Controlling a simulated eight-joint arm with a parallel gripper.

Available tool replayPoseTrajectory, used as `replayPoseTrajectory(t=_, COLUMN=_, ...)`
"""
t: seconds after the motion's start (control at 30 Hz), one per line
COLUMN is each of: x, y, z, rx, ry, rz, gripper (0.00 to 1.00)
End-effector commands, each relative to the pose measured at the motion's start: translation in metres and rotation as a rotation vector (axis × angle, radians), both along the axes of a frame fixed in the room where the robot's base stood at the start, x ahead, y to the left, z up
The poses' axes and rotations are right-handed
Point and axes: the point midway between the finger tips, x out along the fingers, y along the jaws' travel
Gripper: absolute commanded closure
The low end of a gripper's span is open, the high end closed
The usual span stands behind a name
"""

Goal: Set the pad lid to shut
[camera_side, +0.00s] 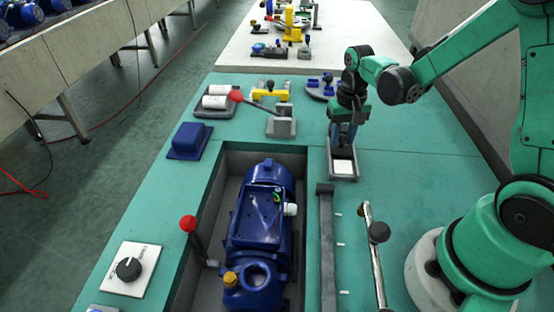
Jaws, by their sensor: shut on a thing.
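The pad box (343,176) is a small grey tray with a white pad (343,167) showing inside it. It stands on the green bench right of the sunken bay. My gripper (343,142) points down at the far edge of the box, just behind the white pad. It is shut on what looks like the pad lid, which stands raised at that far edge. The fingers cover most of the lid, so its exact angle cannot be told. The pad is uncovered.
A blue pump (262,215) sits in the sunken bay. A red-knobbed lever (237,97) stands left of my gripper, and a red-knobbed crank (188,224) is at the bay's left. A black-knobbed bar (378,232) lies in front. Bench right of the box is clear.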

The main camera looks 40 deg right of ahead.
Motion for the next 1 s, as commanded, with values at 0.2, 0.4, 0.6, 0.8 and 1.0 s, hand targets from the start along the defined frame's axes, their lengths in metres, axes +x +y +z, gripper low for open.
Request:
replayPoseTrajectory(t=0.2, x=-0.001, y=0.001, z=0.0, rx=0.0, ry=0.001, rz=0.0, gripper=1.0)
replayPoseTrajectory(t=0.4, x=-0.024, y=0.025, z=0.001, rx=0.0, ry=0.001, rz=0.004, gripper=1.0)
replayPoseTrajectory(t=0.6, x=-0.042, y=0.042, z=0.0, rx=0.001, ry=0.0, rz=0.002, gripper=1.0)
replayPoseTrajectory(t=0.8, x=-0.043, y=0.044, z=0.0, rx=0.006, ry=0.004, rz=0.002, gripper=1.0)
replayPoseTrajectory(t=1.0, x=-0.043, y=0.044, z=0.0, rx=0.005, ry=0.004, rz=0.002, gripper=0.38)
